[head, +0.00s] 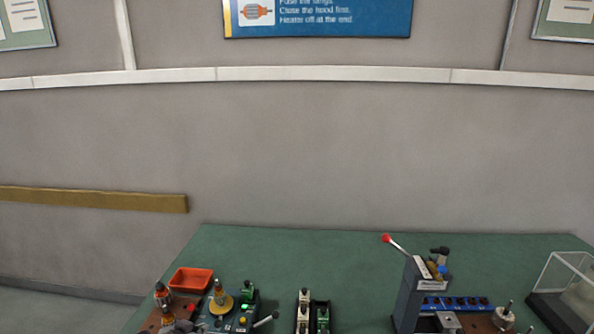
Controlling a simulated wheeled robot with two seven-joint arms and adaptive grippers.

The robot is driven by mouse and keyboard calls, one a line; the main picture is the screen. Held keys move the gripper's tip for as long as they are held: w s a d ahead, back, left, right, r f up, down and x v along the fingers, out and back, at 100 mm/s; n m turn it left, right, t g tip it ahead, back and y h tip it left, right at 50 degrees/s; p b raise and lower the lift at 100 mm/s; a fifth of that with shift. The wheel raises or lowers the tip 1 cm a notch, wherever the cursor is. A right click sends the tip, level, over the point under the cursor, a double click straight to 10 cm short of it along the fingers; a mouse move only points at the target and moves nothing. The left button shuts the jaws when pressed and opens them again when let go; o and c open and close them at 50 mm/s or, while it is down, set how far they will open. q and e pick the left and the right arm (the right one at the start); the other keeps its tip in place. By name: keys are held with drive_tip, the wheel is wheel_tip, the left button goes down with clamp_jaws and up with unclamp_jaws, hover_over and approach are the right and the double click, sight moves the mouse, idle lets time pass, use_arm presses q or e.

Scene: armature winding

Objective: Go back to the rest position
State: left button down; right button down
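Neither of my grippers shows in the head view, and no part of my arms can be made out for sure. The green workbench (350,255) fills the bottom of the view, and its front part is cut off. On its left stand an orange-red tray (192,279) and a small machine with a yellow disc (221,304). A grey press (408,295) with a red-knobbed lever (387,239) stands at the right.
Two narrow upright modules (313,312) stand mid-bench. A blue strip (455,303) with dark holes lies beside the press. A clear hood (566,290) on a black base is at the far right. The bench's back strip is clear. A blue sign (316,18) hangs on the wall.

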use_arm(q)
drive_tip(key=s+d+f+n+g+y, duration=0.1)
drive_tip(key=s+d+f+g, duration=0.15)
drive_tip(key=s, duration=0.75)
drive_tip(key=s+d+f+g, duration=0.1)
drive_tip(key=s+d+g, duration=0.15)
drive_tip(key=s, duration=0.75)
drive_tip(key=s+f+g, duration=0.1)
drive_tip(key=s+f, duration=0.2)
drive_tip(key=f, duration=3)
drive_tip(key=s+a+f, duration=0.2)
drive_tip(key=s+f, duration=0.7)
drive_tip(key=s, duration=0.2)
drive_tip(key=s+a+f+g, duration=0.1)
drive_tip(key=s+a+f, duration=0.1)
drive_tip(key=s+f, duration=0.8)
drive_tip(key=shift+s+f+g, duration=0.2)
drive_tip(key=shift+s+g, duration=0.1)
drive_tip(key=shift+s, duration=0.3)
